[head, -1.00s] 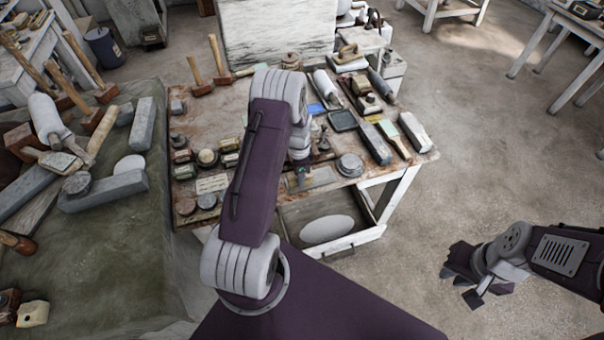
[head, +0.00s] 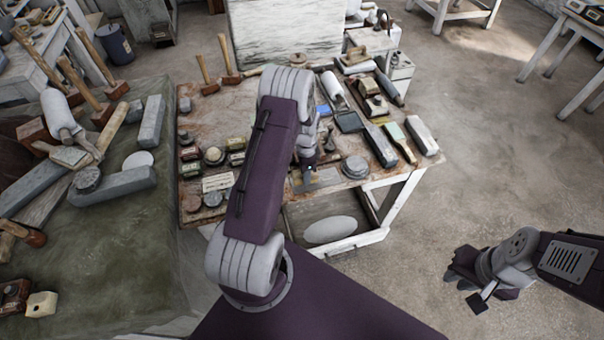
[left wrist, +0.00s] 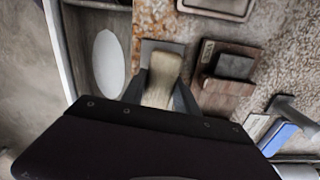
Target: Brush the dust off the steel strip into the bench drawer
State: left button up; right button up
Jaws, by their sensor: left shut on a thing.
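My left gripper (head: 307,178) is low over the front edge of the bench. In the left wrist view its fingers (left wrist: 164,95) are shut on a brush (left wrist: 163,76) with a pale tan end. Just beyond the brush lies a flat grey strip (left wrist: 170,46), seemingly the steel strip, partly covered by the brush; I cannot tell if they touch. No dust can be made out on it. The bench drawer (head: 375,232) is open below the edge, with a white oval thing (head: 330,229) in it. My right gripper (head: 470,275) hangs over the floor, away from the bench.
The bench is crowded: a round grey tin (head: 355,166) and several blocks stand right of my left gripper, with small boxes and discs to its left. A brown block (left wrist: 228,85) lies near the brush. A cloth-covered table (head: 110,245) stands left.

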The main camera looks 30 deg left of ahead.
pick_arm(q)
jog(key=shift+f, duration=0.15)
jog(key=shift+f+b, duration=0.55)
jog(key=shift+f, duration=0.1)
dwell(0.4)
jog(key=shift+w+d+r, duration=0.1)
jog(key=shift+w+d, duration=0.65)
jog(key=shift+d, duration=0.05)
